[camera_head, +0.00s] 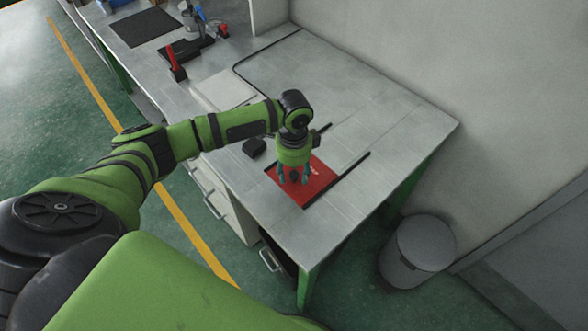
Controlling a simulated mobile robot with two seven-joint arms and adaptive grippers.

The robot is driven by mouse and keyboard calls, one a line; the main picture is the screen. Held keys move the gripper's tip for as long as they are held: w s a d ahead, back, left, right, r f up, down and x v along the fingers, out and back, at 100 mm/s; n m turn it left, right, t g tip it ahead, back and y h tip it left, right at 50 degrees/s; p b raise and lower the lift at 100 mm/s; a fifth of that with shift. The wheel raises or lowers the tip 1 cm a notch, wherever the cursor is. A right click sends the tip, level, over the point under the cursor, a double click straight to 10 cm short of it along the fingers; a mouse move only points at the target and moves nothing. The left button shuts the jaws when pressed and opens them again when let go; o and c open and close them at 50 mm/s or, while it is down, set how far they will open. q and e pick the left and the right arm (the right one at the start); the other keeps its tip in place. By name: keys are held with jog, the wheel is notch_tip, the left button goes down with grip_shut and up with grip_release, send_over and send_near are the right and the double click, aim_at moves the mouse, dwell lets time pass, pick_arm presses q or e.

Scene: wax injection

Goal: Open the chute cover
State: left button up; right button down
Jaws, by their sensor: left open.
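A flat red plate (318,185), which looks like the chute cover, lies at the front right part of the grey table. Dark rails run along its edges toward the back. My left gripper (293,179) points down over the plate's left part, with its teal fingers apart. I cannot tell whether the fingertips touch the plate. The gripper hides part of the plate. My right gripper is not in view.
The metal table (400,118) has bare room at the back right. A small black block (254,147) sits left of the gripper. A red-handled tool (176,64) and a dark mat (144,27) are farther back. A grey bin (420,245) stands on the floor at right.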

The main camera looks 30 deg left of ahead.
pick_arm(q)
grip_shut()
jog(key=w+d+b, duration=0.1)
jog(key=w+b, duration=0.1)
jog(key=w, duration=0.1)
jog(key=w+d+b, duration=0.1)
jog(key=w, duration=0.3)
jog(key=w+d+b, duration=0.1)
jog(key=w+b, duration=0.1)
jog(key=w, duration=0.1)
jog(key=shift+w+d+f+b, duration=0.2)
jog(key=shift+d+f+b, duration=0.05)
jog(key=shift+d+b, duration=0.05)
jog(key=shift+w+d+r+b, duration=0.15)
jog(key=shift+w+b, duration=0.25)
jog(key=shift+w, duration=0.1)
jog(key=shift+w+r, duration=0.1)
grip_release()
